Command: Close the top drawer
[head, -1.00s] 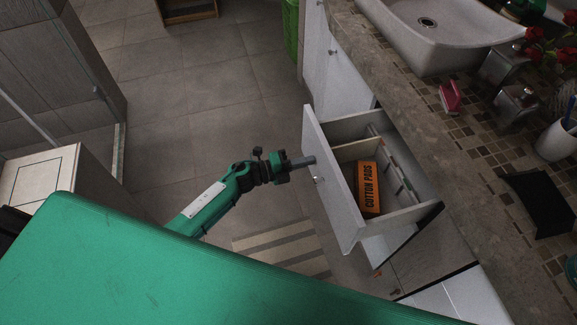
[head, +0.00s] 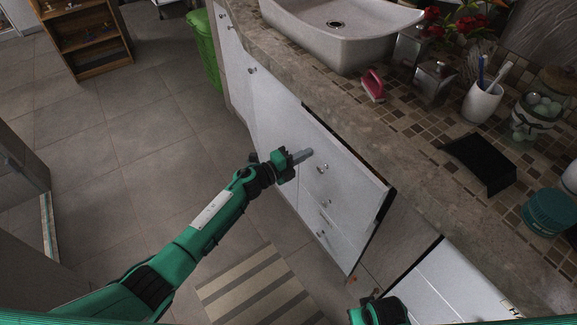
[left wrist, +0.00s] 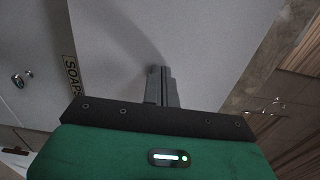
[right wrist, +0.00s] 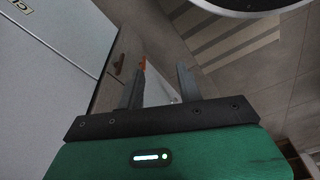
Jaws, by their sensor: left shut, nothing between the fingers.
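The top drawer (head: 345,157) is a white front with a small metal knob, under the stone countertop. It stands nearly flush with the cabinet; a thin dark gap shows along its upper edge, and its inside is hidden. My left gripper (head: 303,156) is shut and empty, with its tips at the left part of the drawer front, touching or very close. In the left wrist view the closed fingers (left wrist: 160,76) point at a plain pale panel. My right gripper (right wrist: 160,78) has its fingers apart with nothing between them, low beside the cabinet.
The countertop (head: 300,82) holds a sink (head: 345,40), a pink brush (head: 373,85), a black tray (head: 482,160) and a toothbrush cup (head: 481,103). A green basket (head: 205,50) stands by the cabinet's far end. A striped mat (head: 258,290) lies on the open tiled floor.

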